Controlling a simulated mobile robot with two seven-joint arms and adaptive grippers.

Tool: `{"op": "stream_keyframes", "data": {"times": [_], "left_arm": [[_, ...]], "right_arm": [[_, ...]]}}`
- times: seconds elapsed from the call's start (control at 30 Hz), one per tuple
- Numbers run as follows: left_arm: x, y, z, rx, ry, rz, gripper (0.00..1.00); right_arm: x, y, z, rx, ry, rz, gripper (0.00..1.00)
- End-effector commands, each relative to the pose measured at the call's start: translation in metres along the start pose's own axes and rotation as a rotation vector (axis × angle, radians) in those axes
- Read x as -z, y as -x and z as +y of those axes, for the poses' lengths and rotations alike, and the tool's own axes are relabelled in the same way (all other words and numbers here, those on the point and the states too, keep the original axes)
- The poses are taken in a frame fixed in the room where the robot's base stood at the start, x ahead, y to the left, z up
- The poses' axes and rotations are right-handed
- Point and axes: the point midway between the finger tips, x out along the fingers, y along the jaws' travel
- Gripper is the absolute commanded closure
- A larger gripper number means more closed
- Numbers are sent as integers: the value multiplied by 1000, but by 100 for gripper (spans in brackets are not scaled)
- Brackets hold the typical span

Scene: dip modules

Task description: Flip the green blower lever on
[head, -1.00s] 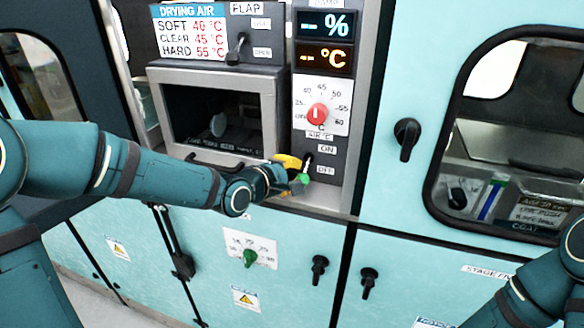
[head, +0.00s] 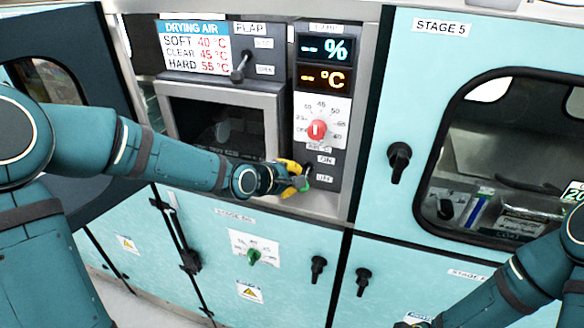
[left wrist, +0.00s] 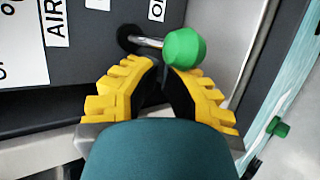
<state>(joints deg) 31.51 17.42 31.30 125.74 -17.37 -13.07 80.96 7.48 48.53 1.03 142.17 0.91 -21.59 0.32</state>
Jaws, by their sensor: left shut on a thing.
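The green blower lever (head: 303,185) is on the dark panel beside the ON and OFF labels, partly hidden by my left gripper in the head view. In the left wrist view its round green knob (left wrist: 185,48) sits at the fingertips, and its metal stem runs left to a dark pivot. The stem points away from the AIR label, which is downward on the panel. My left gripper (head: 293,178), with yellow fingers, is shut on the lever at the knob end; the exact contact is hard to see. My right arm shows at the right edge, its gripper out of view.
A red dial (head: 317,130) and two displays are above the lever. A framed opening (head: 222,125) is to its left, with a flap lever (head: 240,66) above. A black handle (head: 398,160) is on the teal door at right. A green knob (head: 253,256) is below.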

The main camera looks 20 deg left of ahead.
Motion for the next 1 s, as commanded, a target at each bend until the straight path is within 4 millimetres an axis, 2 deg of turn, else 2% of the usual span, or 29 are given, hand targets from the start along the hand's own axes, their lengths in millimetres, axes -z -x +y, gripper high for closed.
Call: {"op": "stream_keyframes", "data": {"times": [0.03,0.2,0.53,1.0], "left_arm": [[-3,3,6,20,7,-3,100],[-4,4,8,115,36,-4,100],[-6,6,10,334,106,-5,100],[-6,11,17,326,107,-4,100]], "right_arm": [[1,12,-4,1,-1,-1,100],[3,28,-9,5,0,-1,100],[4,45,-14,9,0,-3,100],[6,58,-18,11,0,-3,100]]}}
